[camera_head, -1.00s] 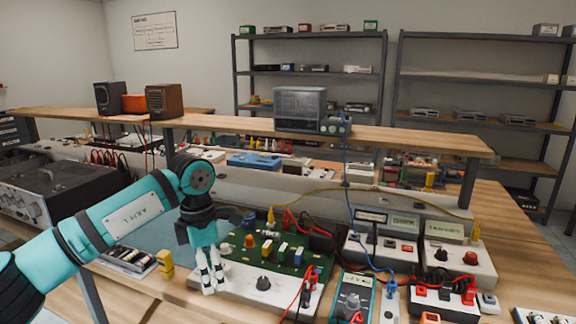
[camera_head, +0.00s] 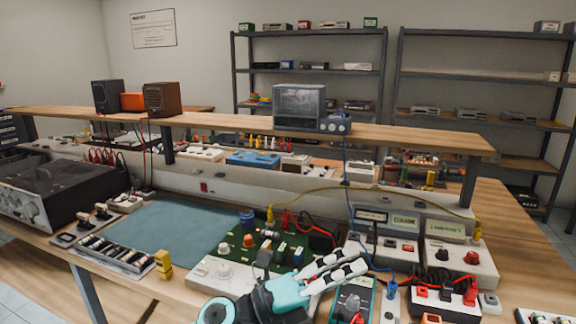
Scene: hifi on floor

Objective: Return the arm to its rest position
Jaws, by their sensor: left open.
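My left gripper (camera_head: 343,266) is in the lower middle of the head view, close to the camera. Its two white fingers are apart, point up and to the right, and hold nothing. It is in front of the green circuit board (camera_head: 246,258) on its white base (camera_head: 205,275) and hides part of it. The left arm behind the gripper shows only as a short teal and black piece (camera_head: 262,303) at the bottom edge. My right gripper is not in view.
The mat is clear.

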